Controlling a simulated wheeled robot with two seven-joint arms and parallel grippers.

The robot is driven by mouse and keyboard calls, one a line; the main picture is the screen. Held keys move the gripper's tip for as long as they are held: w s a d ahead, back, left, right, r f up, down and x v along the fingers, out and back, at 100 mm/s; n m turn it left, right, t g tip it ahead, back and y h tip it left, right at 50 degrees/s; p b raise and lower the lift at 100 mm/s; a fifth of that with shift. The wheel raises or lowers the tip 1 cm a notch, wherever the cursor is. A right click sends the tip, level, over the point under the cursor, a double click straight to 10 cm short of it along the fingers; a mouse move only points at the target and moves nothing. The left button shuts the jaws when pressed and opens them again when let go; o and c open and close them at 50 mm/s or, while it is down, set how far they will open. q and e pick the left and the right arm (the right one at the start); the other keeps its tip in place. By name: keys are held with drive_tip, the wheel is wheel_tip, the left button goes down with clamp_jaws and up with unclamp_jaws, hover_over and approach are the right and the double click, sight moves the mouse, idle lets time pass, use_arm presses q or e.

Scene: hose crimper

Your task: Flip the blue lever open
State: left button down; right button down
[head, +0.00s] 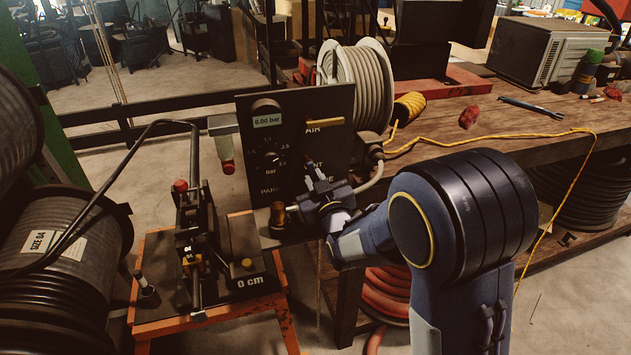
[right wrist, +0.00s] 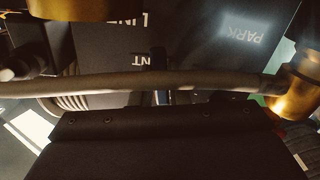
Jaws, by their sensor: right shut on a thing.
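My right gripper (head: 318,186) is at the lower right of the black panel (head: 250,140), over the "VENT" and "LINE" lettering. It is shut on a small part that its own body mostly hides. In the right wrist view a narrow dark piece with a bluish lower end (right wrist: 161,97) stands mid-picture behind a hose, and it looks like the blue lever. How far the lever is turned cannot be told. The hose (right wrist: 110,87) crosses between the wrist camera and the panel. The panel's display (head: 268,121) reads 0.00 bar. My left gripper is not in view.
A brass fitting (head: 278,215) stands just left of my gripper, and it shows at the right wrist view's edge (right wrist: 297,88). A crimper (head: 195,225) stands on an orange frame left of the panel. The wooden bench (head: 470,135) and hose reel (head: 357,85) are behind my right arm.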

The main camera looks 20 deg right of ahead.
drive_tip(key=shift+a+f+m+b, duration=0.1)
drive_tip(key=shift+f+m+b, duration=0.2)
drive_tip(key=shift+m+b, duration=0.3)
drive_tip(key=shift+a+r+m+b, duration=0.15)
drive_tip(key=shift+a+m+b, duration=0.05)
drive_tip(key=shift+m+b, duration=0.4)
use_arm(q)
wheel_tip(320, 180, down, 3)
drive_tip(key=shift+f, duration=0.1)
use_arm(e)
drive_tip(key=shift+r, duration=0.1)
drive_tip(key=c, duration=1.4)
unclamp_jaws()
drive_tip(key=s, duration=0.8)
drive_tip(key=shift+d, duration=0.1)
